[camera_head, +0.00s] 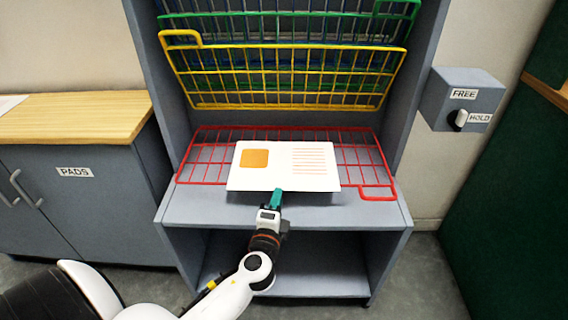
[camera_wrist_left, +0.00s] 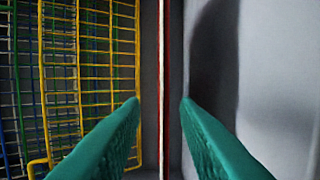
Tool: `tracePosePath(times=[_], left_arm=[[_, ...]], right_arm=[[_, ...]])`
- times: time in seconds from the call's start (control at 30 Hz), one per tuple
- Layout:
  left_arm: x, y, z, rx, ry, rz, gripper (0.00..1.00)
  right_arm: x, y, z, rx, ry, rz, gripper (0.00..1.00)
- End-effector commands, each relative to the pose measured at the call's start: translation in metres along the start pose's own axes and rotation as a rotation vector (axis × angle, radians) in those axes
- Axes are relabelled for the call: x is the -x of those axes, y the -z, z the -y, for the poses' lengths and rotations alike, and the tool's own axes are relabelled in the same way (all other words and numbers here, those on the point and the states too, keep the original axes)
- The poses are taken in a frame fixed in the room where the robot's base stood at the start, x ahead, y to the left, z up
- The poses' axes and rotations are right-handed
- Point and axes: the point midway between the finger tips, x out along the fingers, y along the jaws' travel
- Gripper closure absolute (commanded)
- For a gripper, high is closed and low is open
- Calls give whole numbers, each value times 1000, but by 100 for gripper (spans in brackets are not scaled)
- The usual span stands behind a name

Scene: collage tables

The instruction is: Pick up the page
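The page (camera_head: 285,165) is a white sheet with an orange square and orange lines. It lies flat on the red wire rack (camera_head: 378,160), its front edge sticking out past the rack's front. My left gripper (camera_head: 278,194) is at the page's front edge, near the middle. In the left wrist view its two green fingers (camera_wrist_left: 161,100) are apart. The page (camera_wrist_left: 161,60) shows there edge-on as a thin white line in the gap between them, with the red rack beside it. No contact with either finger is visible. My right gripper is not in view.
Yellow (camera_head: 290,78) and green (camera_head: 300,27) wire racks are tilted up above the red one in a grey cabinet (camera_head: 190,208). A grey box with a FREE/HOLD knob (camera_head: 459,120) is at right. A wood-topped PADS cabinet (camera_head: 70,118) stands left.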

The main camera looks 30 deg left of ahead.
Motion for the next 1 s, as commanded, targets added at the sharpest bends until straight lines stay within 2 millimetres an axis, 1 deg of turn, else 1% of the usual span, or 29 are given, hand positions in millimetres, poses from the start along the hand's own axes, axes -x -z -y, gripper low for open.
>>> tracePosePath(times=[0.03, 0.1, 0.2, 0.47, 0.63, 1.0], left_arm=[[-9, 3, 0, -3, -3, 0, 72], [-19, 2, 0, 0, -2, 1, 72], [-27, 2, 0, 1, 0, 1, 72], [-29, 2, 1, 1, 2, 2, 72], [-29, 2, 1, 1, 1, 1, 100], [-29, 2, 1, 1, 2, 1, 100]], right_arm=[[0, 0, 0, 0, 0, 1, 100], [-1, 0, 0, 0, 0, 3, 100], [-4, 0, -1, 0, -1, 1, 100], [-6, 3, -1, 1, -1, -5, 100], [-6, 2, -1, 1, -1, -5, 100], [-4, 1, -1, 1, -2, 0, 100]])
